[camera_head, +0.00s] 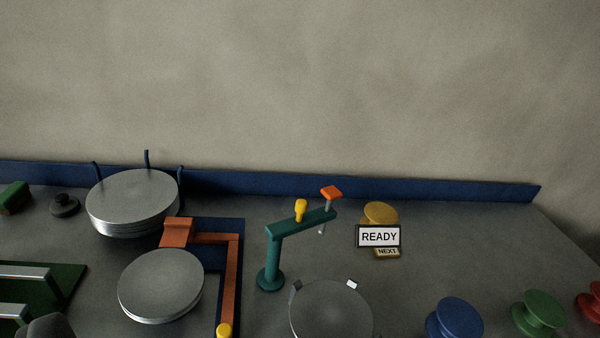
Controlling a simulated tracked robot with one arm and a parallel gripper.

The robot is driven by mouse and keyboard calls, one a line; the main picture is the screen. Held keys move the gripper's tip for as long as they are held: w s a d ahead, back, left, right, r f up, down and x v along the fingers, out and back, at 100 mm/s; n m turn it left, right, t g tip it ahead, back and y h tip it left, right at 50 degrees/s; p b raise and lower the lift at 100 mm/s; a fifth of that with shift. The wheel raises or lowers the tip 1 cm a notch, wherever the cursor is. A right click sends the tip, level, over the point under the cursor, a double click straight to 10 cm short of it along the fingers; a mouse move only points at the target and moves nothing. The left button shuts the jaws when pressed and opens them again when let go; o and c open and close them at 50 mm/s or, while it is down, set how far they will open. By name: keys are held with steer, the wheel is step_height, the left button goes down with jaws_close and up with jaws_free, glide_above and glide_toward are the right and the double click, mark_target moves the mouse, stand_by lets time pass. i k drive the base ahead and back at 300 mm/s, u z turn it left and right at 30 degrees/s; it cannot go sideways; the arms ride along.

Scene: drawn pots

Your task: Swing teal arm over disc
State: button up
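The bottom edge of the picture cuts the disc. In this view the pin's tip is behind the disc, not over it. My gripper is not visible.
Stacked grey discs stand at left, one back (132,198), one in front (160,285) beside an orange bracket (231,275). A READY sign (379,236) stands before a yellow knob (380,213). Blue (455,318), green (540,312) and red knobs are at right. A blue rail (430,190) runs behind.

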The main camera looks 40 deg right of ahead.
mark_target(304, 220)
steer(key=z, duration=0.55)
steer(key=i, duration=1)
steer(key=z, duration=0.85)
steer(key=k, duration=0.8)
steer(key=z, duration=0.15)
steer(key=i, duration=0.9)
steer(key=u, duration=0.05)
